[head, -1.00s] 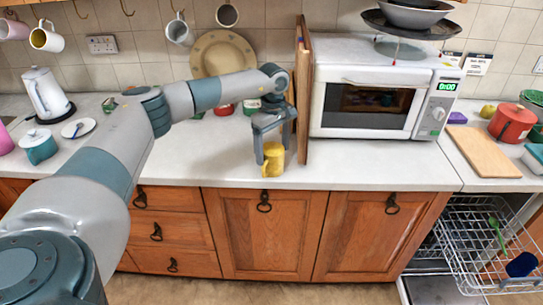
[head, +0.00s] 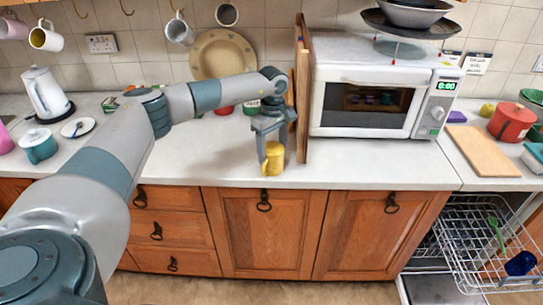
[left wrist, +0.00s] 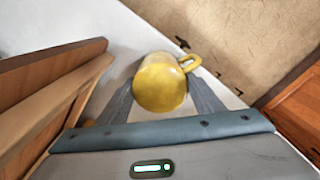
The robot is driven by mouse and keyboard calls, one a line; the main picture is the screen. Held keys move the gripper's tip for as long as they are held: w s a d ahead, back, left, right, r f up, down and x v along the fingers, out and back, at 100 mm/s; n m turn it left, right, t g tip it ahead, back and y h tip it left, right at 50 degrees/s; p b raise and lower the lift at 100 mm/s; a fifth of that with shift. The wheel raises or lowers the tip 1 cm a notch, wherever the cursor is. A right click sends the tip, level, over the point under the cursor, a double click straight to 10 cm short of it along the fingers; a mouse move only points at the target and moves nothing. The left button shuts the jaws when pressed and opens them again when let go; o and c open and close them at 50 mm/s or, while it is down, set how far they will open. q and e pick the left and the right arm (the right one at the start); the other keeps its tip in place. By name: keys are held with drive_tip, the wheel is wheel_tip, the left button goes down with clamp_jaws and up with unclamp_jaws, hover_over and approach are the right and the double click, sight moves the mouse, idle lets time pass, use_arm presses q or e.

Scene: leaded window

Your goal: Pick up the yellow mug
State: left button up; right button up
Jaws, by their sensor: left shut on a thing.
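The yellow mug (head: 274,158) is near the counter's front edge, left of the upright wooden boards. My left gripper (head: 271,152) comes down over it from above and is shut on it. In the left wrist view the mug (left wrist: 160,83) sits between the two fingers (left wrist: 163,95), one on each side, with its handle pointing to the upper right. The head view does not clearly show whether the mug's base touches the counter. My right gripper is not in view.
Wooden boards (head: 303,100) stand close to the right of the mug, against the white microwave (head: 345,130). A plate (head: 222,55) leans on the wall behind. The counter (head: 210,165) left of the mug is clear. An open dishwasher rack (head: 480,235) is at lower right.

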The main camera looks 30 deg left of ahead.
use_arm(q)
drive_tip(key=shift+r, duration=0.15)
